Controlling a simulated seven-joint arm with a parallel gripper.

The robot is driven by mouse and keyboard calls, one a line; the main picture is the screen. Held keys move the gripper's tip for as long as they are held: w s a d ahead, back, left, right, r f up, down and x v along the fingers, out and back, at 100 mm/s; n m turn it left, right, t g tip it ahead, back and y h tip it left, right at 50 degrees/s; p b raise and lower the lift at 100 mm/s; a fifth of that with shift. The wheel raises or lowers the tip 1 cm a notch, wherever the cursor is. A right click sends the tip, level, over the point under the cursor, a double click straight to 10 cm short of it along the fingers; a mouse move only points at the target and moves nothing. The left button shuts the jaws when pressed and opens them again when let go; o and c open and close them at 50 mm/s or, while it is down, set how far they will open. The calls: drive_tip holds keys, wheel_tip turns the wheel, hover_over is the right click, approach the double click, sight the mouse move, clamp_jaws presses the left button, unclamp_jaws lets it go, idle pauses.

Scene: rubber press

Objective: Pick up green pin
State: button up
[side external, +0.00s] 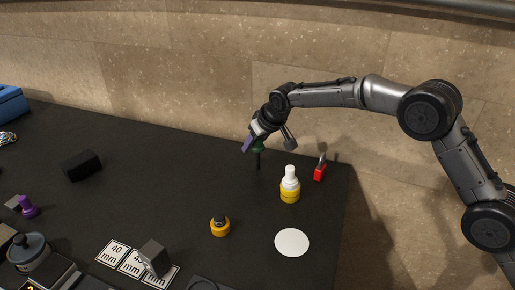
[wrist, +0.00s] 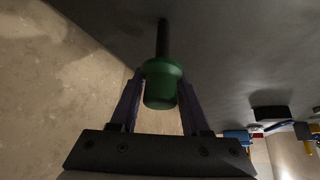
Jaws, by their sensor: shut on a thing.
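The green pin (wrist: 161,84) has a round green head with a collar and a thin dark shaft. In the wrist view its head sits between the two purple fingers of my gripper (wrist: 160,100), and the shaft points away toward the dark table. In the side external view my gripper (side external: 256,143) is shut on the green pin (side external: 258,149) near the back of the table. The shaft hangs below the fingers, roughly upright. I cannot tell whether its tip touches the table.
A yellow bottle with a white cap (side external: 290,186) and a red padlock-like item (side external: 320,168) stand right of the pin. A yellow-black piece (side external: 220,226) and a white disc (side external: 292,242) lie nearer the front.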

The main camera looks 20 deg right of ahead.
clamp_jaws()
drive_tip(key=shift+r, duration=0.15)
